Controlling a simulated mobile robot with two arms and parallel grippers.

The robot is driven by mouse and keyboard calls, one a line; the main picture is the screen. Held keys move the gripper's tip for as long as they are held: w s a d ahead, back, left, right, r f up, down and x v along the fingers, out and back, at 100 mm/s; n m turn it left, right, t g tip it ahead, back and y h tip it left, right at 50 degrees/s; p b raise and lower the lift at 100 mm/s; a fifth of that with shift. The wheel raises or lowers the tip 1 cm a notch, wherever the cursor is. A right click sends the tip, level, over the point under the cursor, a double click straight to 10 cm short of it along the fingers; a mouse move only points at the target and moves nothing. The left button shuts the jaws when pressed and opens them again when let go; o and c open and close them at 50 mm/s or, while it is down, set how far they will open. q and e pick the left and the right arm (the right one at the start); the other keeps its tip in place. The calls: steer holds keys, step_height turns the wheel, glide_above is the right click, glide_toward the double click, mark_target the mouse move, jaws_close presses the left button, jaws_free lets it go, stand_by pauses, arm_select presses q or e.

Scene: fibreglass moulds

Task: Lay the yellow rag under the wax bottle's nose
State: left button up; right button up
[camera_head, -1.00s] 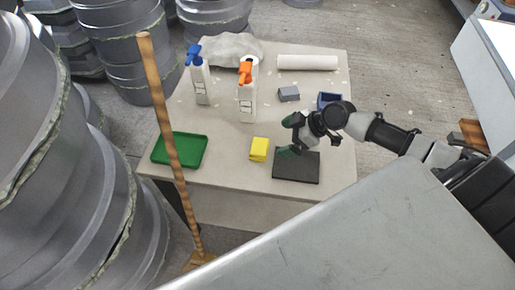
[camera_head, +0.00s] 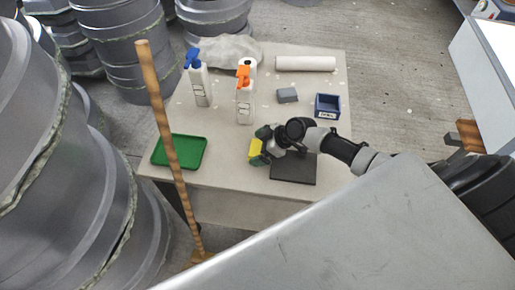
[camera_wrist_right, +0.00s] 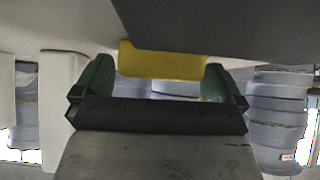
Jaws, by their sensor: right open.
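The yellow rag (camera_head: 255,150) is a small folded block on the table, left of a black mat. My right gripper (camera_head: 261,144) is open right beside it and covers part of it in the head view. In the right wrist view the rag (camera_wrist_right: 160,61) shows between the open green fingertips (camera_wrist_right: 156,78), beyond them. I cannot tell whether the fingers touch it. Two white spray bottles stand upright farther back, one with an orange head (camera_head: 244,102) and one with a blue head (camera_head: 198,84). Their labels are too small to read. My left gripper is not in view.
The table (camera_head: 225,150) also holds a green tray (camera_head: 184,136), the black mat (camera_head: 293,170), a grey block (camera_head: 287,95), a blue bin (camera_head: 328,106) and a white roll (camera_head: 306,63). A wooden pole (camera_head: 161,110) rises at the table's left front. Large grey moulds stand left.

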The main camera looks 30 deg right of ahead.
steer(key=c, duration=0.9)
steer(key=shift+r, duration=0.1)
